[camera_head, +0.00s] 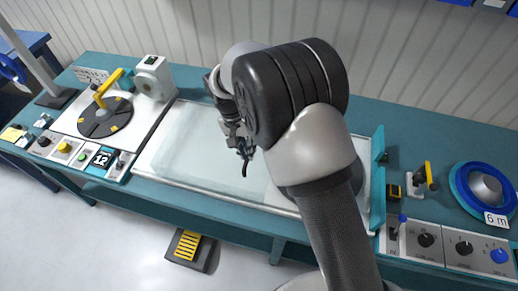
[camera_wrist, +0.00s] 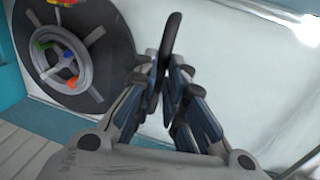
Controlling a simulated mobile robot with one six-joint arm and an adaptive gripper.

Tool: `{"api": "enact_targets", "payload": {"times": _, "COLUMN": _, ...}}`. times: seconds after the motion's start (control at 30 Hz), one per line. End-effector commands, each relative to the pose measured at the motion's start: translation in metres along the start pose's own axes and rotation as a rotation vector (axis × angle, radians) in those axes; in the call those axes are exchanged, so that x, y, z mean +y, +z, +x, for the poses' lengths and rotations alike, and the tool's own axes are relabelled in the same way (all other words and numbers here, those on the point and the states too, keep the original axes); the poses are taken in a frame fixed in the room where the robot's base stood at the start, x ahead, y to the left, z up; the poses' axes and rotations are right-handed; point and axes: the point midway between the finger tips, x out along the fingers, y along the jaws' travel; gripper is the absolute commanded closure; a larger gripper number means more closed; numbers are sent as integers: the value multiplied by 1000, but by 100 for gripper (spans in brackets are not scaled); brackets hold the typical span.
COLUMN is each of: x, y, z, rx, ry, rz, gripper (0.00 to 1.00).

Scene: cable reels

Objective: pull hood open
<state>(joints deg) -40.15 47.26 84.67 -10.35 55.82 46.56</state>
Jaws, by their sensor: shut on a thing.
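The hood (camera_head: 190,152) is a pale, see-through cover over the middle of the bench. It looks lowered, but my arm hides its right part. My gripper (camera_head: 238,138) is above the hood, partly behind my wrist. In the wrist view my gripper's fingers (camera_wrist: 168,85) are closed around a black, curved bar (camera_wrist: 171,38), which looks like the hood's handle. A dark thin curved piece also shows below the fingers in the head view (camera_head: 245,165).
A dark reel with a grey hub (camera_wrist: 110,60) shows in the wrist view. On the bench are a turntable with a yellow arm (camera_head: 104,118) at left, control knobs (camera_head: 427,240) and a blue reel (camera_head: 484,188) at right. A yellow-black pedal (camera_head: 187,246) is on the floor.

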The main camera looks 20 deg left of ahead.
Motion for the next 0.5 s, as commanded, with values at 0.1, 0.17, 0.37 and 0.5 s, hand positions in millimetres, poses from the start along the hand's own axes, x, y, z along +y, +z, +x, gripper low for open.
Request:
{"api": "enact_targets", "payload": {"times": 0.1, "x": -5, "y": 0, "z": -1, "rx": 1, "ry": -1, "rz": 0, "gripper": 100}}
{"api": "enact_targets", "payload": {"times": 0.17, "x": -6, "y": 0, "z": -1, "rx": 1, "ry": -1, "rz": 0, "gripper": 100}}
{"api": "enact_targets", "payload": {"times": 0.37, "x": -7, "y": 0, "z": -1, "rx": 1, "ry": -1, "rz": 0, "gripper": 100}}
{"api": "enact_targets", "payload": {"times": 0.5, "x": -6, "y": -1, "z": -1, "rx": 1, "ry": -1, "rz": 0, "gripper": 100}}
